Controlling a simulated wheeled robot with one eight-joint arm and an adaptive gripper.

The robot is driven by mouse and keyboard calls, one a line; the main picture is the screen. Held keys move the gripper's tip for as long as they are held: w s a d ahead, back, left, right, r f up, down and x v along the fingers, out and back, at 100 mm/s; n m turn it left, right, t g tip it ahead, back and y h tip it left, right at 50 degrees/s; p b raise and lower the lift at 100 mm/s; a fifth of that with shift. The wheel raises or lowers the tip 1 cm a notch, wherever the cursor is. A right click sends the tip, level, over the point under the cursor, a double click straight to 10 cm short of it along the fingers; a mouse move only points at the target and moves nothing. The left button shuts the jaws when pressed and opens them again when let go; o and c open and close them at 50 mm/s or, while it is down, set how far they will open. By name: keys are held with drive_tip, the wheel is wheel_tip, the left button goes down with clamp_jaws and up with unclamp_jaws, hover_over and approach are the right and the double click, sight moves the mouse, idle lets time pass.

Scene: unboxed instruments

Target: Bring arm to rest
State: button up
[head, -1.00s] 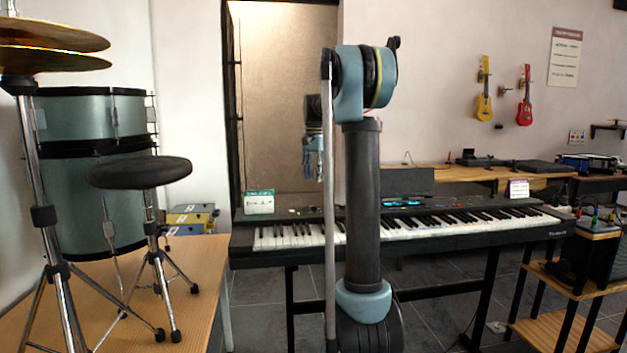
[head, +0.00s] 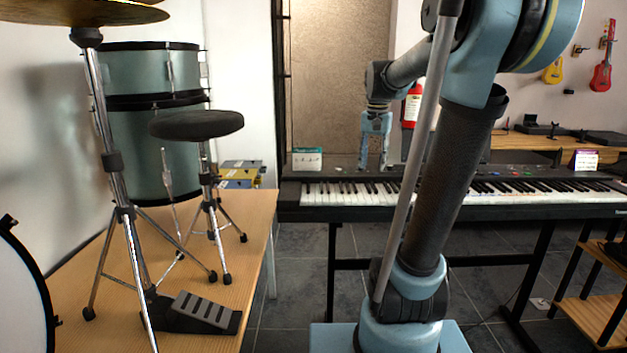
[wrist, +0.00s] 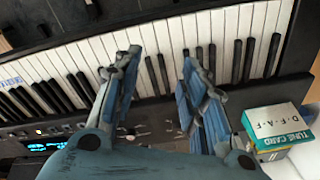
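My gripper (head: 374,160) hangs pointing down over the left half of the black keyboard (head: 520,205) in the head view. In the wrist view my gripper (wrist: 155,75) has its two blue-grey fingers spread apart above the white and black keys (wrist: 210,35). Nothing is between the fingers. Whether the fingertips touch the keys cannot be told. My arm rises from its base at the right of centre and bends over toward the keyboard.
A tune card box (wrist: 278,130) stands on the keyboard's left end, close beside one finger; it also shows in the head view (head: 307,159). A wooden table (head: 240,225) with a drum (head: 150,150), stool (head: 196,125) and pedal (head: 200,312) is at left. Dark floor (head: 295,290) lies between.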

drive_tip(key=s+f+n+t, duration=0.1)
drive_tip(key=s+f+n, duration=0.4)
drive_tip(key=s+f, duration=1.5)
drive_tip(key=s, duration=0.3)
drive_tip(key=shift+s+f, duration=0.15)
drive_tip(key=shift+s, duration=0.1)
